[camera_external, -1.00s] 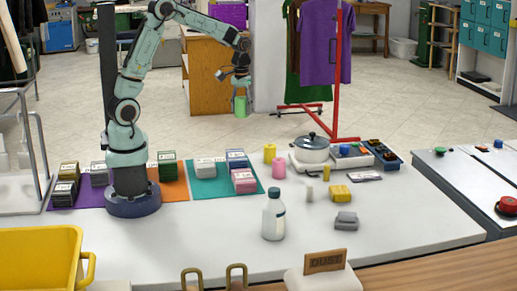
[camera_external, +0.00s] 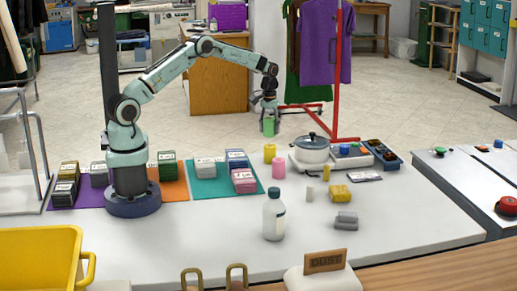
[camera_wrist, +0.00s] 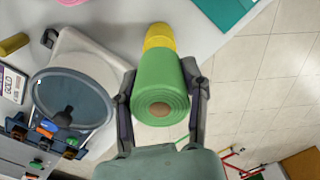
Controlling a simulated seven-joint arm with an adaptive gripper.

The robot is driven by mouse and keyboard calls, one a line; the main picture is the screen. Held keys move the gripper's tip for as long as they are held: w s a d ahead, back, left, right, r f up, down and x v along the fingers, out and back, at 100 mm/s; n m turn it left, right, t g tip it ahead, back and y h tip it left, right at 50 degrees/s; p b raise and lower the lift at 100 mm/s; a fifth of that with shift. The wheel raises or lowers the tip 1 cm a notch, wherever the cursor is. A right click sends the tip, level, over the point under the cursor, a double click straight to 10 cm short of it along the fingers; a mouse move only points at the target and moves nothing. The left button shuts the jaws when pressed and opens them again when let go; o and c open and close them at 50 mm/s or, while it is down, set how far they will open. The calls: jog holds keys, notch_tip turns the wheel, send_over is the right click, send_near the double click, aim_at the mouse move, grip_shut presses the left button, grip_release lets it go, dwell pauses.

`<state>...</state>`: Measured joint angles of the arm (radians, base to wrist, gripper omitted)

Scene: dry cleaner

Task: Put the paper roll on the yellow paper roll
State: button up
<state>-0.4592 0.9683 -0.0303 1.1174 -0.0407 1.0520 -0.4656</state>
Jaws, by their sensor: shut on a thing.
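My gripper (camera_external: 268,108) is shut on a green paper roll (camera_external: 268,127) and holds it upright above the back edge of the table. The green roll (camera_wrist: 162,85) also shows between my fingers in the wrist view, with its brown core facing the camera. The yellow paper roll (camera_external: 269,153) stands on the table just below the green roll, with a small gap between them in the external view. In the wrist view the yellow roll (camera_wrist: 159,37) is partly hidden behind the green roll.
A pink roll (camera_external: 278,169) stands just in front of the yellow roll. A lidded pot (camera_external: 311,149) on a white base is close on the right. A white bottle (camera_external: 273,215) stands nearer the front. Stacked tags on coloured mats (camera_external: 208,190) lie to the left.

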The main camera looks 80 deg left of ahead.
aim_at(270, 118)
jog(key=shift+w+a+f, duration=0.1)
jog(key=shift+w+f, duration=0.05)
jog(key=shift+f, duration=1.6)
jog(key=shift+f, duration=0.1)
jog(key=o, duration=1.1)
jog(key=shift+o, duration=0.2)
notch_tip(270, 118, up, 12)
jog(key=shift+r, duration=0.2)
